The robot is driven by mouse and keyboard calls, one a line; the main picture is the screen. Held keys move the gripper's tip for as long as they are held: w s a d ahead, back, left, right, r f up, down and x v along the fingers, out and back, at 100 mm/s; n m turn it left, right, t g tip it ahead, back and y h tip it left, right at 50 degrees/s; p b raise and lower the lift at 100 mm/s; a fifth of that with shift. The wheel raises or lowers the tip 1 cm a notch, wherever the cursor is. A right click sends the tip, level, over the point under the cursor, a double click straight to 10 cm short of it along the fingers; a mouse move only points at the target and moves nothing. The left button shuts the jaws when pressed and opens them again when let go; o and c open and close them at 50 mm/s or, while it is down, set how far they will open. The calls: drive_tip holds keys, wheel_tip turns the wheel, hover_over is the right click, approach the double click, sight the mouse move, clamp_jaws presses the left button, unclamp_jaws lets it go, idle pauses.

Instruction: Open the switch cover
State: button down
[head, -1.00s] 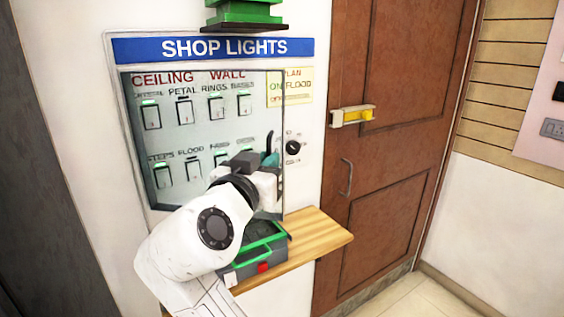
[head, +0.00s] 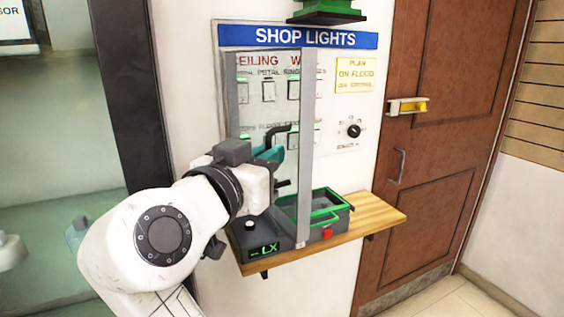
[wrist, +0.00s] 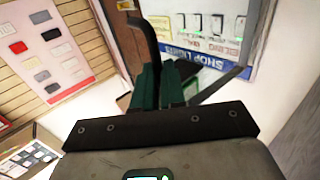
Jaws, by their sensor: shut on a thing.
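The switch cover (head: 306,120) is a clear pane in a grey frame over the SHOP LIGHTS panel (head: 340,125). It is swung partly open, with its right edge standing out from the wall. My gripper (head: 272,154), with teal fingers, is at the cover, behind its right bar in the head view. In the wrist view the fingers (wrist: 162,85) are shut on a black curved handle (wrist: 146,40); its upper end sticks out past them. A grey bar of the cover (wrist: 222,84) shows beside them. Several switches (head: 268,90) show behind the pane; some are hidden.
A wooden shelf (head: 378,212) below the panel holds a green-rimmed tray (head: 338,210) and a dark box marked LX (head: 264,249). A knob (head: 354,130) is right of the cover. A brown door (head: 437,60) stands further right. A dark post (head: 130,90) is at left.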

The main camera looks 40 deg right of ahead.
drive_tip(key=shift+w+a+f, duration=0.1)
drive_tip(key=shift+w+a, duration=0.5)
drive_tip(key=c, duration=1.3)
unclamp_jaws()
drive_tip(key=shift+w+d+f, duration=0.1)
drive_tip(key=shift+d+f, duration=0.05)
drive_tip(key=shift+d, duration=0.05)
drive_tip(key=shift+c, duration=0.2)
drive_tip(key=shift+o, duration=0.6)
